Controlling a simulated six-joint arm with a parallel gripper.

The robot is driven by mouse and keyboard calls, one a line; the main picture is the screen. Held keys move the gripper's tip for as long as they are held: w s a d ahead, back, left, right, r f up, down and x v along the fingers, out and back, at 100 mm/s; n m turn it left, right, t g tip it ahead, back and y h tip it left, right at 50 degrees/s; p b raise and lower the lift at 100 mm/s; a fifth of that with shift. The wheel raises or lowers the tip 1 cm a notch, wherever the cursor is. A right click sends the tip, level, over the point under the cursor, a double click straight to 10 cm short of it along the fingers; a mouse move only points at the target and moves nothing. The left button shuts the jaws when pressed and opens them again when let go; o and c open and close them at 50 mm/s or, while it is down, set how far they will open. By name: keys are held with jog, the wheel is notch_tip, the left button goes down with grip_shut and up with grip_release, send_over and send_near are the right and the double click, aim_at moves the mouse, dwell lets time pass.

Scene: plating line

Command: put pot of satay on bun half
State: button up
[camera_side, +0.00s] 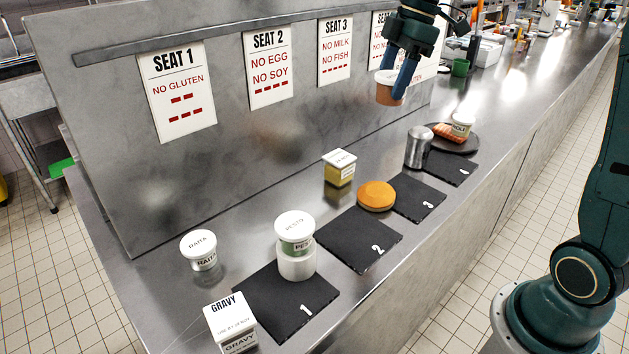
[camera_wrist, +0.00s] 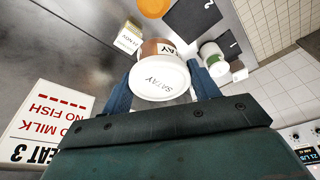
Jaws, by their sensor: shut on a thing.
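My gripper (camera_side: 397,84) is shut on the pot of satay (camera_side: 387,91), a brown pot with a white lid, high above the counter near the back panel. A round orange-tan piece, which looks like the bun half (camera_side: 376,196), lies flat between the slates marked 2 and 3. Its top is bare. The pot is well above and behind it, apart from it. The bun half also shows at the top of the wrist view (camera_wrist: 154,7).
A small labelled box (camera_side: 339,168) stands behind the bun half, a metal cylinder (camera_side: 419,148) to its right. A dark plate (camera_side: 470,146) bears food and a pot. A pesto pot (camera_side: 295,228) tops a white round on slate 1 (camera_side: 255,300). Raita (camera_side: 199,250) and gravy (camera_side: 230,320) stand left.

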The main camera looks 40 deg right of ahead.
jog(key=shift+f, duration=0.15)
notch_tip(320, 180, down, 16)
jog(key=shift+r, duration=0.25)
dwell(0.3)
jog(key=shift+f, duration=0.1)
jog(key=shift+f, duration=2.05)
jog(key=shift+f, duration=0.4)
jog(key=o, duration=1)
